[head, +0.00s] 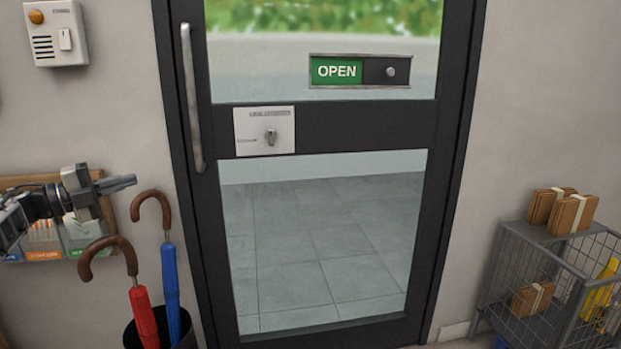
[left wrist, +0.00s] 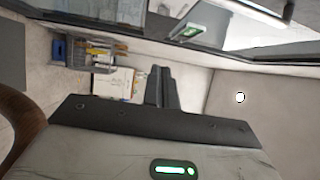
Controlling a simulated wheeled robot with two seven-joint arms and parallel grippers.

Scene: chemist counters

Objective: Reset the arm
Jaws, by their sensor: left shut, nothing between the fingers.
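My left gripper (head: 130,182) is in the head view at the left, its arm coming in from the left edge in front of a leaflet rack. Its fingers point right towards the door, above the umbrella handles. It is shut and empty. In the left wrist view the two fingers (left wrist: 161,88) stand together in the middle with nothing between them. My right gripper is in neither view.
A glazed door (head: 181,170) has a handle (head: 190,100), a lock plate (head: 250,145) and an OPEN slider (head: 337,71). Red (head: 142,315) and blue (head: 170,290) umbrellas stand below my left gripper. The leaflet rack (head: 45,240) is behind it. A wire cage (head: 520,270) with parcels stands right.

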